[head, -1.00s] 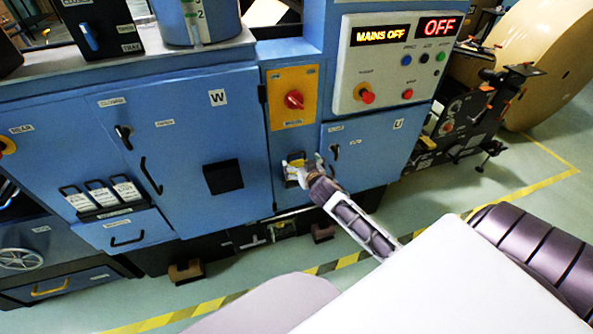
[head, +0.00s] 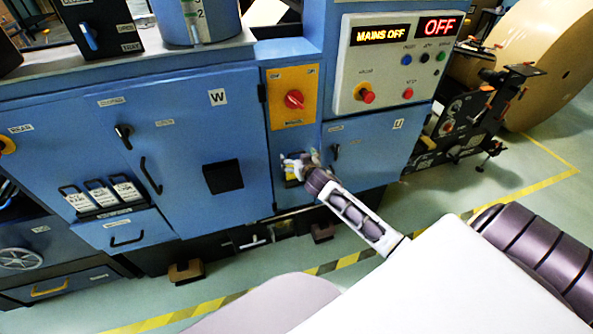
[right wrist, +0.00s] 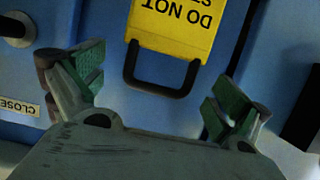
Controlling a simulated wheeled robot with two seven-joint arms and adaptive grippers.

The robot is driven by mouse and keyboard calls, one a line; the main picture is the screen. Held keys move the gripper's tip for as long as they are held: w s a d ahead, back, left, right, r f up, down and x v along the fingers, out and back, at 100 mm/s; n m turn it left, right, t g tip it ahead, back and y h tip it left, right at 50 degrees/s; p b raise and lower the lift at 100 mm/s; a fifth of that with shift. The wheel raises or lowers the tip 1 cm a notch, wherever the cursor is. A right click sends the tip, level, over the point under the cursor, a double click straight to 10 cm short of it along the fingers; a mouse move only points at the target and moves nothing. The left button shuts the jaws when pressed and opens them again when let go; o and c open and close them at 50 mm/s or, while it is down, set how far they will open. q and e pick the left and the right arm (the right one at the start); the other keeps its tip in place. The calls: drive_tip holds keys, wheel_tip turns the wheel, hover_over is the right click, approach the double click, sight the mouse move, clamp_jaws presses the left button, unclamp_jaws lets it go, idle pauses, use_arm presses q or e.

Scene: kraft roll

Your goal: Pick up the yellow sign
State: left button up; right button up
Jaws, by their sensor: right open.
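The yellow sign (right wrist: 172,28) hangs on the blue cabinet front in the right wrist view, upside down there, with "DO NOT" in black letters and its upper part cut off by the frame. A dark loop handle (right wrist: 160,88) is at its lower end in that view. My right gripper (right wrist: 155,90) is open, its two green-padded fingers on either side of the handle, with nothing held. In the head view my right gripper (head: 298,167) is at the cabinet and hides most of the sign, of which a small yellow patch (head: 291,178) shows. My left gripper is not in view.
A yellow plate with a red rotary switch (head: 293,100) is just above my right gripper. A control panel (head: 395,62) reads "MAINS OFF" and "OFF". A cabinet door marked W (head: 190,140) with a black handle is to the left. Open floor lies in front.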

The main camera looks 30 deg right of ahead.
drive_tip(key=shift+w+d+f, duration=0.1)
drive_tip(key=shift+w, duration=0.15)
idle(0.3)
drive_tip(key=c, duration=1.3)
